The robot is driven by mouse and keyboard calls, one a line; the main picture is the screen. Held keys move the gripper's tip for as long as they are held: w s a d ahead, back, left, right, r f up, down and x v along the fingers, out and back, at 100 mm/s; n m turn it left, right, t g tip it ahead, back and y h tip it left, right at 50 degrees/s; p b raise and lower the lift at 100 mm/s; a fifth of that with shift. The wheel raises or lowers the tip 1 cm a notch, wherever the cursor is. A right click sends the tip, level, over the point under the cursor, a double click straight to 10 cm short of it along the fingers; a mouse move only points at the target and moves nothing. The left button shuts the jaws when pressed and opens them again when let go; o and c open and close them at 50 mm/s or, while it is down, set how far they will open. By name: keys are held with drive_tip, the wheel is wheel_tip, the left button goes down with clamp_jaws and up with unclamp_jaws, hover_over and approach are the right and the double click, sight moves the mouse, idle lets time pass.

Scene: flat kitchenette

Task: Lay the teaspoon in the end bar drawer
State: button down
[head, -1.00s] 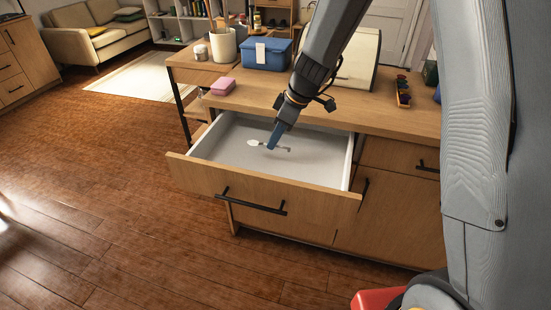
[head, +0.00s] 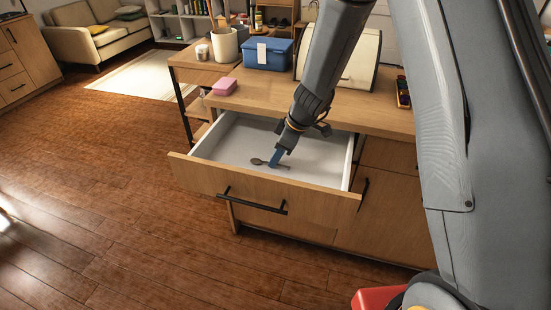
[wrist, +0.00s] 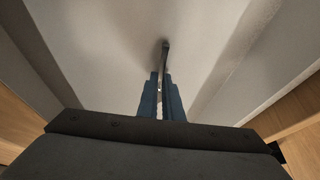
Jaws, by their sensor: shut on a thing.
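The teaspoon (head: 258,161) is a small metal spoon, darkish in the head view, with its bowl to the left. My gripper (head: 275,161), with blue fingers, is shut on its handle inside the open end bar drawer (head: 225,140). In the wrist view the teaspoon (wrist: 165,52) sticks out beyond the blue fingertips of my gripper (wrist: 161,90), over the pale drawer floor. The spoon is low in the drawer; I cannot tell whether it touches the floor. The drawer is pulled well out, with white inner walls and a wooden front, and holds nothing else that I see.
A black bar handle (head: 250,203) juts from the drawer front. The floor to the left is clear.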

drive_tip(key=shift+f, duration=0.15)
drive_tip(key=c, duration=1.9)
unclamp_jaws()
drive_tip(key=shift+r, duration=0.25)
drive_tip(key=shift+b+v, duration=0.9)
drive_tip(key=shift+v, duration=5.1)
drive_tip(key=s+d+m+h, duration=0.1)
drive_tip(key=s+d+m, duration=0.3)
drive_tip(key=s, duration=0.3)
drive_tip(key=s+d+m+h, duration=0.2)
drive_tip(key=s+d+m, duration=0.2)
drive_tip(key=s, duration=0.3)
drive_tip(key=s+d+m+g+h, duration=0.1)
drive_tip(key=s+d+m, duration=0.2)
drive_tip(key=s+m, duration=0.3)
drive_tip(key=shift+s+d+r, duration=0.1)
drive_tip(key=shift+s+d, duration=0.3)
drive_tip(key=shift+s, duration=0.35)
